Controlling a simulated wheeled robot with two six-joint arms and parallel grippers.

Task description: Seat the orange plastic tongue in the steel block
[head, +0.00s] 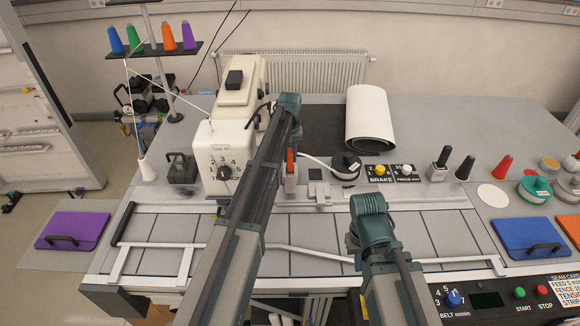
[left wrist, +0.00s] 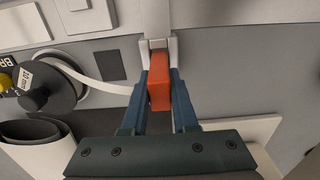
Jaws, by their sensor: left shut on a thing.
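The orange plastic tongue (left wrist: 159,85) is held upright between the blue fingers of my left gripper (left wrist: 159,100), which is shut on it. In the left wrist view the tongue's far end lies at the forked grey steel block (left wrist: 173,50), between its two prongs. I cannot tell how deep it sits or whether it touches. In the head view the tongue (head: 291,157) shows beside my left forearm, just above the steel block (head: 290,184); the fingers there are mostly hidden by the arm. My right gripper (head: 371,236) is over the belt at centre right; its fingers are hidden.
A black reel (head: 346,166) with a pale strip stands right of the tongue, near the brake knob (head: 380,170). The sewing machine (head: 222,150) stands to the left. A white roll (head: 369,118) lies behind. The belt panels (head: 440,234) at right are clear.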

